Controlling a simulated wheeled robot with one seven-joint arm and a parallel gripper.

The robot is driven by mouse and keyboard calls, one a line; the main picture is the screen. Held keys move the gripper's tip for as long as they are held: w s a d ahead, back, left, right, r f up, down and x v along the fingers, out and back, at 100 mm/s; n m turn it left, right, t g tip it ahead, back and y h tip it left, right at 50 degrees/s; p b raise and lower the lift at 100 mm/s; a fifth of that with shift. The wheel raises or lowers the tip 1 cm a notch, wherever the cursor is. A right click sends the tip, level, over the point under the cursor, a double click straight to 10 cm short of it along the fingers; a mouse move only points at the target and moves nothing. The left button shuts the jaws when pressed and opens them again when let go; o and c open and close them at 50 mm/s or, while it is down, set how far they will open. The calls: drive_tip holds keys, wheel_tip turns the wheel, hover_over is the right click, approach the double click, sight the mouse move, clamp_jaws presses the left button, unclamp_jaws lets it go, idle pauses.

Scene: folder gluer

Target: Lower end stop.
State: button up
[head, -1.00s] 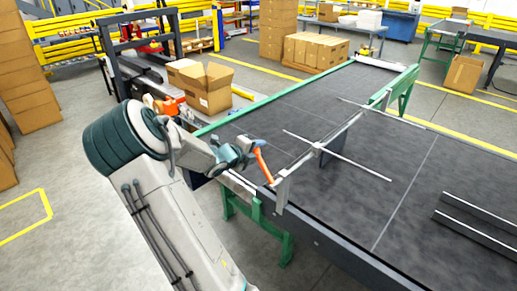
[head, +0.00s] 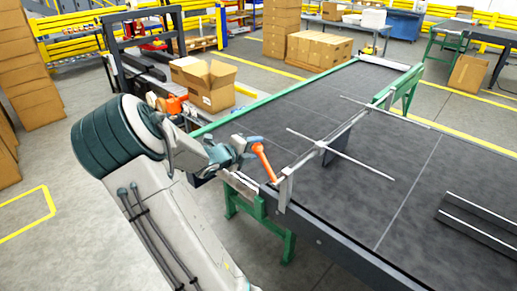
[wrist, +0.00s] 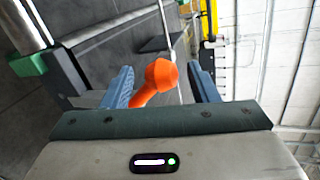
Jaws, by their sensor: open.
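A grey crossbar (head: 343,132) with thin metal rods spans the dark belt table and looks like the end stop. An upright bracket (head: 285,191) carries its near end at the table's edge. An orange lever handle (head: 265,163) rises from this bracket, leaning left. My gripper (head: 250,145) is at the handle's upper end. In the wrist view the orange handle (wrist: 160,76) stands between the two blue fingers of my gripper (wrist: 161,70), with a gap visible on both sides. The fingers are open. The handle's base is hidden in the wrist view.
The dark belt table (head: 400,165) has a green frame and leg (head: 289,246) below its near edge. A dark rail piece (head: 482,222) lies on the belt at right. An open carton (head: 210,88) stands behind my arm. Bare floor lies at left.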

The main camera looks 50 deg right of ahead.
drive_tip(key=v, duration=1)
drive_tip(key=shift+a, duration=0.1)
